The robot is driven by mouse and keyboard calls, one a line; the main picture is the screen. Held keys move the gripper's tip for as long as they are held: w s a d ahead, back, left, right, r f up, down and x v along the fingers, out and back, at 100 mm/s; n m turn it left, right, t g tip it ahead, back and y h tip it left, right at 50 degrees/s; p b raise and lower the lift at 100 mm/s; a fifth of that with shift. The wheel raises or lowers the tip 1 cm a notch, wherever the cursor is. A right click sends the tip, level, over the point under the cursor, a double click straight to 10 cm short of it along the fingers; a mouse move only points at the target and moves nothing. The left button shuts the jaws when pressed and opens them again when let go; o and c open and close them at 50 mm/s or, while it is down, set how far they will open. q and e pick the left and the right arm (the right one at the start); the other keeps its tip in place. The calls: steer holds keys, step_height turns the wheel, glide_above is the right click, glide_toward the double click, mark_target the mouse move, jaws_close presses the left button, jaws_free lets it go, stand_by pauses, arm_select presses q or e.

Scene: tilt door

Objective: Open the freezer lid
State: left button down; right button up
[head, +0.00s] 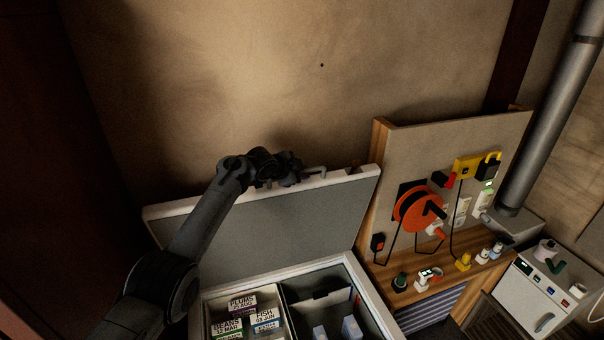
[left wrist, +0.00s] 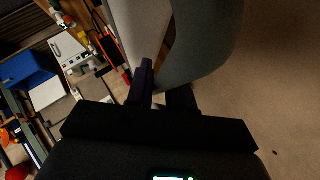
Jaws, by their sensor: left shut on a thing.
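The freezer lid (head: 290,225) stands raised and tilted back at the rear of the open freezer (head: 368,290) in the head view. Its grey inner face shows. A handle (head: 316,170) shows at the lid's upper edge. My left gripper (head: 292,171) is at that edge, shut on the handle; in the head view the dark fingers hide part of the grip. In the left wrist view, the left gripper's fingers (left wrist: 166,92) reach to a grey curved piece. My right gripper is not in view.
Labelled food boxes (head: 240,305) lie inside the freezer. A pegboard with an orange cable reel (head: 418,209) stands over a wooden bench (head: 440,273) to the right. A white appliance (head: 540,300) stands farther right. The wall behind the lid is bare.

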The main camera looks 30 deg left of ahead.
arm_select(q)
steer(key=shift+d, duration=0.1)
steer(key=c, duration=1.1)
jaws_free()
steer(key=shift+s, duration=0.1)
steer(key=shift+b+v, duration=0.5)
steer(key=shift+v, duration=0.35)
steer(key=b+v, duration=0.2)
steer(key=v, duration=0.7)
